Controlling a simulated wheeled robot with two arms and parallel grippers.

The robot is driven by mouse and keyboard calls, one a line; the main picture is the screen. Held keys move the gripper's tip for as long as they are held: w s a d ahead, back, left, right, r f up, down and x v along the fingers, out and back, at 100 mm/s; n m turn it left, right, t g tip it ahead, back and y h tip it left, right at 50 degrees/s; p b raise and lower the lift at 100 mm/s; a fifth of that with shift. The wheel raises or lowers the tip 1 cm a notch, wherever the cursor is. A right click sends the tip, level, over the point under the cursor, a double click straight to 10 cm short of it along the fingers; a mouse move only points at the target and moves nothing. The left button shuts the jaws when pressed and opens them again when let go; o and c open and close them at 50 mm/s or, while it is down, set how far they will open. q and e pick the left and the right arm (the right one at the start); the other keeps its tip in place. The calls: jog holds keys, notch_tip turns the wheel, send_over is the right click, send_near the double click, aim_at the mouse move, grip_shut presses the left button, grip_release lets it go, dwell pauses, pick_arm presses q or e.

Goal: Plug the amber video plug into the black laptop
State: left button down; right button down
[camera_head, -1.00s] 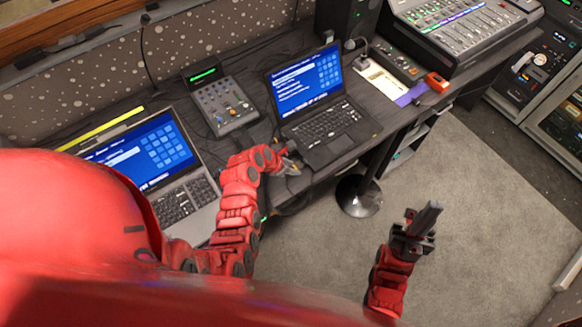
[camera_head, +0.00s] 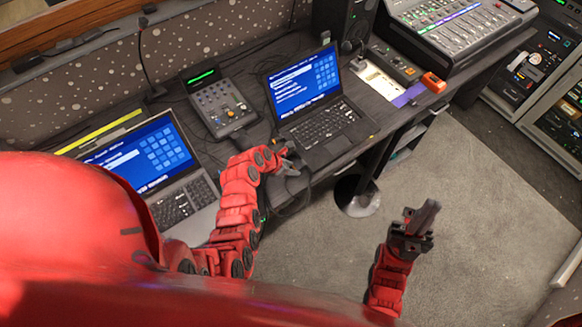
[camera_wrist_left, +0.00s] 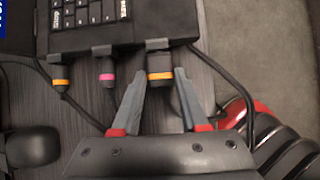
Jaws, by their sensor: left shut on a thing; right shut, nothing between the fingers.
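The black laptop (camera_head: 322,125) stands open on the desk with a blue screen; its side edge also shows in the left wrist view (camera_wrist_left: 160,22). My left gripper (camera_head: 289,157) is at the laptop's near left edge. In the left wrist view its fingers (camera_wrist_left: 160,80) are on either side of a dark plug with an amber band (camera_wrist_left: 160,76), shut on it. The plug's front end meets the laptop's edge; I cannot tell how deep it sits. My right gripper (camera_head: 422,212) is shut and empty over the floor, away from the desk.
In the left wrist view, a pink-banded plug (camera_wrist_left: 107,76) and an orange-banded plug (camera_wrist_left: 61,82) sit along the same edge, with cables trailing. A grey laptop (camera_head: 172,180), a small fader console (camera_head: 218,103) and a mixer (camera_head: 450,25) are on the desk.

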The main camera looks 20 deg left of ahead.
pick_arm(q)
jog(key=shift+w+d+r, duration=0.1)
jog(key=shift+w+r, duration=0.05)
jog(key=c, duration=0.7)
grip_release()
jog(key=o, duration=0.4)
jog(key=shift+c, duration=0.2)
jog(key=v, duration=1.7)
jog(key=shift+s, duration=0.2)
